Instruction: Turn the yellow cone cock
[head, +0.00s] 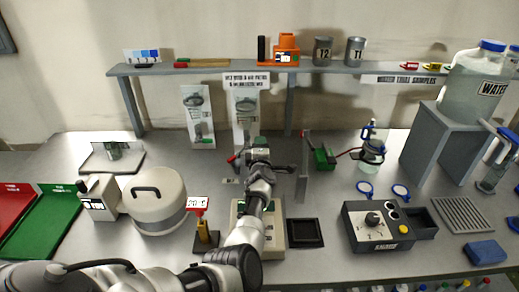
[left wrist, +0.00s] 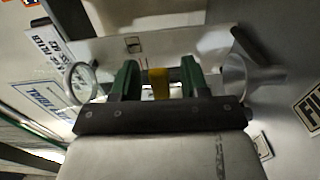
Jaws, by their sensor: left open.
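The yellow cone cock (left wrist: 158,84) shows in the left wrist view as a short upright yellow piece. It lies between the two green fingers of my left gripper (left wrist: 158,82), with gaps visible on both sides. The left gripper is open. In the head view, my left gripper (head: 258,156) is at the back middle of the bench, in front of the wall posters, and the cock is hidden there. I cannot tell whether a finger touches the cock. My right gripper is not in view.
In the left wrist view, clear round parts stand left (left wrist: 80,82) and right (left wrist: 236,76) of the fingers. In the head view, a grey upright plate (head: 302,168) and a green block (head: 322,158) stand just right of the gripper. A shelf (head: 220,69) runs behind.

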